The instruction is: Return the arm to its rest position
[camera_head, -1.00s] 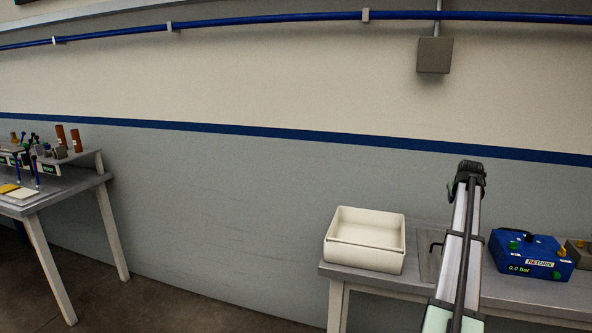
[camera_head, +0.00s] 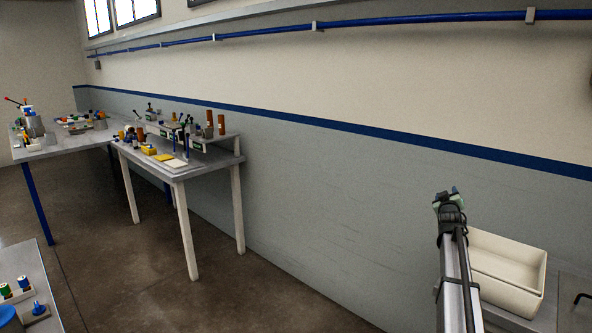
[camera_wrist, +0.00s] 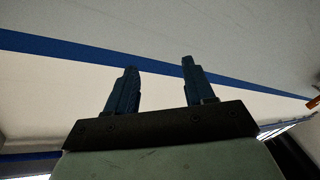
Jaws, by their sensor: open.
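My arm (camera_head: 455,262) rises at the lower right of the head view, in front of the wall. The wrist end of it, at the top of the arm, shows small and dark there. In the wrist view my gripper (camera_wrist: 156,85) has its two dark blue fingers well apart. Nothing is between them, and only the wall with its blue stripe lies behind. My gripper touches nothing that I can see.
A white bin (camera_head: 508,262) on a bench stands just right of and partly behind my arm. A grey table (camera_head: 205,167) with bottles, racks and a yellow item stands left of centre, another (camera_head: 65,140) beyond it. A bench corner (camera_head: 35,262) shows at lower left. Floor between is clear.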

